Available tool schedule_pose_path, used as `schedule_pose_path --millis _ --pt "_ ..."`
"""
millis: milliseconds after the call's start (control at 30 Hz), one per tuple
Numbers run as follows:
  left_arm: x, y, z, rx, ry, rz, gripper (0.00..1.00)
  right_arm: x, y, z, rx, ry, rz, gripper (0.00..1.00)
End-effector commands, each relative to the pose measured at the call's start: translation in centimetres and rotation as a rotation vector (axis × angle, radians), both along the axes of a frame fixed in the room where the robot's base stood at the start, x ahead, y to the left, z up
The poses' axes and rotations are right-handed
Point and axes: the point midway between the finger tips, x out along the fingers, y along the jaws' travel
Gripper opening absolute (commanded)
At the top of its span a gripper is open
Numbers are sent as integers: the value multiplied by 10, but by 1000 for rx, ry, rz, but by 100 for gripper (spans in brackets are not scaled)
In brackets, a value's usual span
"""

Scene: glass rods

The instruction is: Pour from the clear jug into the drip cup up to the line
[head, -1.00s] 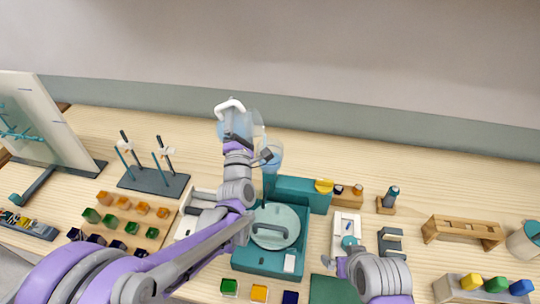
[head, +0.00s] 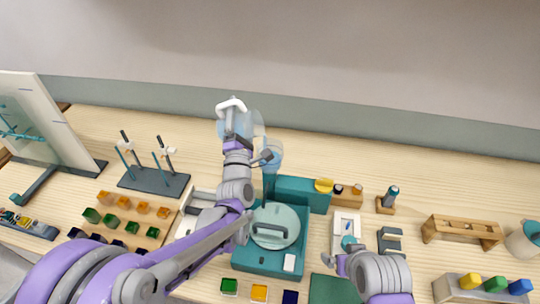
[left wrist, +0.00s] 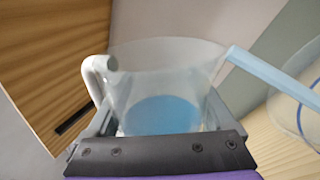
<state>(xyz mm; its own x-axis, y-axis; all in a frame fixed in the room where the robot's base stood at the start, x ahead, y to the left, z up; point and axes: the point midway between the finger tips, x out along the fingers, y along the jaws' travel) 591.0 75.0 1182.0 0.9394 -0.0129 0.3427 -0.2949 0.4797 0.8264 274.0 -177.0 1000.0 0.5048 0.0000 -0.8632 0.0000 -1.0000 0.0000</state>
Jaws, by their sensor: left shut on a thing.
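My left gripper (head: 238,130) is shut on the clear jug (head: 256,123), which has a white handle. In the left wrist view the jug (left wrist: 165,70) is between the jaws, with blue liquid (left wrist: 160,114) inside it. A light blue band (left wrist: 270,75), which looks like a stream, runs from its lip toward the clear drip cup (left wrist: 306,118). A blue line shows on that cup. In the head view the drip cup (head: 271,158) is just right of the jug, above the teal stand; its fill level is unclear. My right gripper (head: 341,264) is low at centre right, its fingers unclear.
The teal stand (head: 262,259) holds a round pale plate with a handle. A dark rack (head: 150,181) with upright rods is at the left, near orange and green blocks (head: 116,225). A wooden rack (head: 462,229) is at the right.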

Motion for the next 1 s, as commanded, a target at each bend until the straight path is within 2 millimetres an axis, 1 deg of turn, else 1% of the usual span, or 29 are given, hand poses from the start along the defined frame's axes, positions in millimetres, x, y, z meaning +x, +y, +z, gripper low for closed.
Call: schedule_pose_path --millis 367,600,1000 --pt "0 0 1 2 -1 0 7 0 0 0 0 -1 0 96" --pt "0 -1 5 43 -10 1 7 3 0 5 0 -6 0 96" --pt "0 -1 3 43 -10 0 7 2 0 4 0 -5 0 96"
